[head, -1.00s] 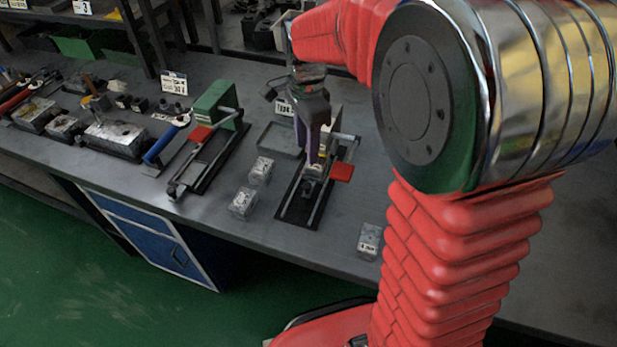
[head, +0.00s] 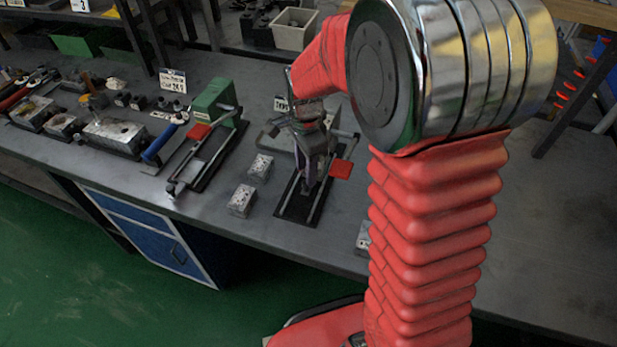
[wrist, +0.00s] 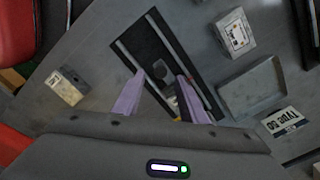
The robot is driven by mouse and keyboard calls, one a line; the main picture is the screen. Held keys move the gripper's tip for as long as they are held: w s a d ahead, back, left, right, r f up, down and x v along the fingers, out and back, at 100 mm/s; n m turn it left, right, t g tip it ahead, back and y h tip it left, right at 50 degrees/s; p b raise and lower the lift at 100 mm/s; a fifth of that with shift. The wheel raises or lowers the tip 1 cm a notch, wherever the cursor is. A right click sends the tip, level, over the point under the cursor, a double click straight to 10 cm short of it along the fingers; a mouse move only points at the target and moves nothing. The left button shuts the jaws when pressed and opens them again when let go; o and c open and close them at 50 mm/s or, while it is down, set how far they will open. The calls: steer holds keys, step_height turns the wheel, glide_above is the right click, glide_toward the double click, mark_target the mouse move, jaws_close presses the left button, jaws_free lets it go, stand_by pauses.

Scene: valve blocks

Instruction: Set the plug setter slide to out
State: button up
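A railed fixture with a black base (head: 290,207), two metal rails and a red tab (head: 341,168) lies on the bench under my gripper (head: 309,183). I take it for the plug setter; no readable label confirms this. In the wrist view, the black base (wrist: 152,30) runs diagonally behind my gripper (wrist: 160,80). The two purple fingers are apart, with a small grey metal part of the fixture (wrist: 160,68) showing between them. Whether they touch it I cannot tell. The slide's position is mostly hidden by my gripper in the head view.
A second railed fixture with a green block (head: 213,100) stands to the left. Small metal blocks (head: 241,200) (head: 261,167) lie between the fixtures; another (head: 363,236) is partly behind my arm. A shallow grey tray (wrist: 252,88) and a type sign (wrist: 283,121) are close by.

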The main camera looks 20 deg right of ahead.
steer(key=shift+f, duration=2.15)
jaws_close()
